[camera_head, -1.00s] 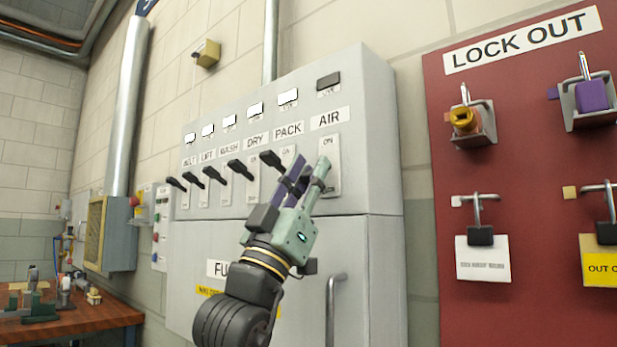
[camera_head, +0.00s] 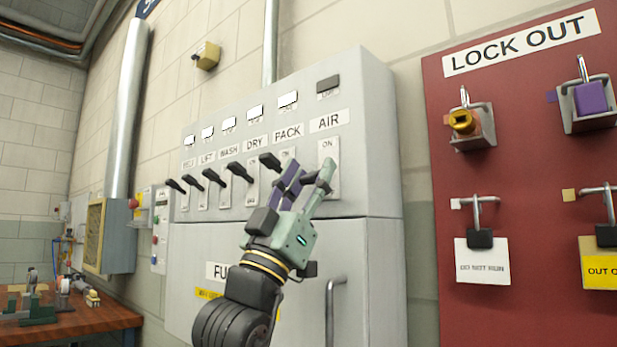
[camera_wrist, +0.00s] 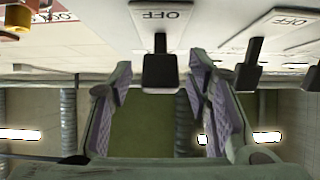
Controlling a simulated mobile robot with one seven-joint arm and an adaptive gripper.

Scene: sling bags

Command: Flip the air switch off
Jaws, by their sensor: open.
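The air switch is the rightmost in the row on the grey panel; its plate (camera_head: 330,160) shows ON at the top below the AIR label. Its lever is hidden behind my gripper (camera_head: 311,167) in the head view. The wrist view, which is turned over, shows the black air lever (camera_wrist: 160,70) beside its OFF mark. My gripper (camera_wrist: 160,85) is open, with one finger on each side of this lever and a visible gap to both. I cannot tell the lever's exact tilt. The lamp above AIR (camera_head: 328,84) is dark.
The PACK lever (camera_head: 270,161) is just left of my gripper, with several similar levers further left. Their lamps are lit white. A cabinet door handle (camera_head: 333,310) is below. A red lock-out board (camera_head: 530,180) with padlocks is at right.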

